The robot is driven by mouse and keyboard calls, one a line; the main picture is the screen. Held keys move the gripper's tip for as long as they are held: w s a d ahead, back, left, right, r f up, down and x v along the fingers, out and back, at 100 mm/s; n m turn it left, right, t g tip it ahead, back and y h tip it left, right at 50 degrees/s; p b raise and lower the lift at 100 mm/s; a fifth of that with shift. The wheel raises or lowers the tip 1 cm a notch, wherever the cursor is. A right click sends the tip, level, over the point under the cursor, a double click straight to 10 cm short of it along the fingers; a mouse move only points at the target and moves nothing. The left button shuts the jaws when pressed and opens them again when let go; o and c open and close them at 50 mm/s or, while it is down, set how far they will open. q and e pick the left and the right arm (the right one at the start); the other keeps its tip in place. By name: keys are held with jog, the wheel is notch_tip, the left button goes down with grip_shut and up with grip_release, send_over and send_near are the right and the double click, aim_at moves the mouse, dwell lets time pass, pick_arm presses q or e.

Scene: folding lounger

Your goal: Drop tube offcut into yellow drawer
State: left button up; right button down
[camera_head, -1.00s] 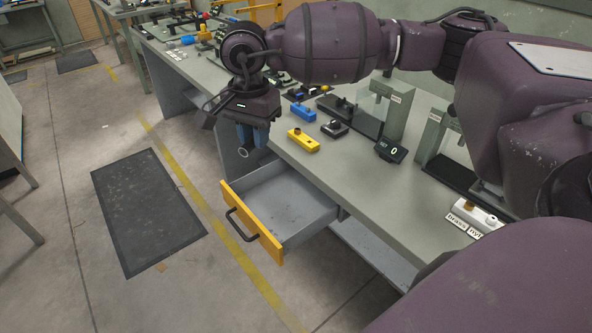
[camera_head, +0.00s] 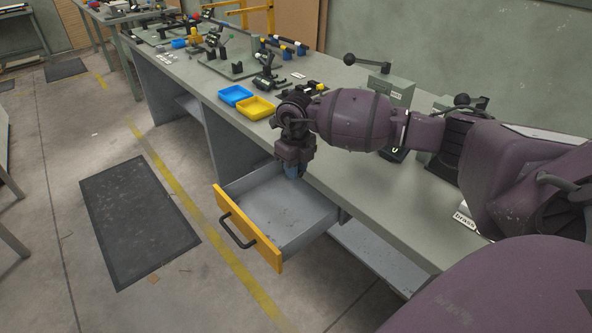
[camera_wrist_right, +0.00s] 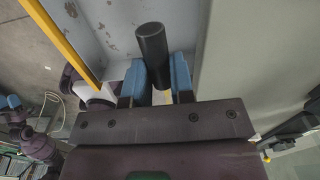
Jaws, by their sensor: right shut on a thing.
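The drawer (camera_head: 256,260) with the yellow front and black handle is pulled out from under the bench. Its grey inside shows bare, scuffed floor in the head view. My right gripper (camera_head: 291,174) points down over the drawer's back part, near the bench edge. In the right wrist view my right gripper (camera_wrist_right: 158,82) has its blue fingers shut on a black tube offcut (camera_wrist_right: 152,44). Beyond the tube is the drawer's scuffed floor (camera_wrist_right: 110,30). The tube's height above that floor is hard to tell. Purple and blue parts at the wrist view's left edge may be my left gripper.
The grey bench (camera_head: 345,205) runs along the drawer's back. A blue tray (camera_head: 235,95) and a yellow tray (camera_head: 255,107) stand on it behind my right arm, with several fixtures further back. A dark mat (camera_head: 138,217) lies on the open floor at left.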

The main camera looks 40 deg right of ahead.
jog(key=shift+d+f+m, duration=0.3)
jog(key=shift+f+m, duration=0.1)
jog(key=shift+f, duration=0.2)
notch_tip(320, 180, down, 6)
jog(key=b, duration=0.3)
jog(key=shift+r, duration=0.35)
jog(key=c, duration=0.9)
grip_release()
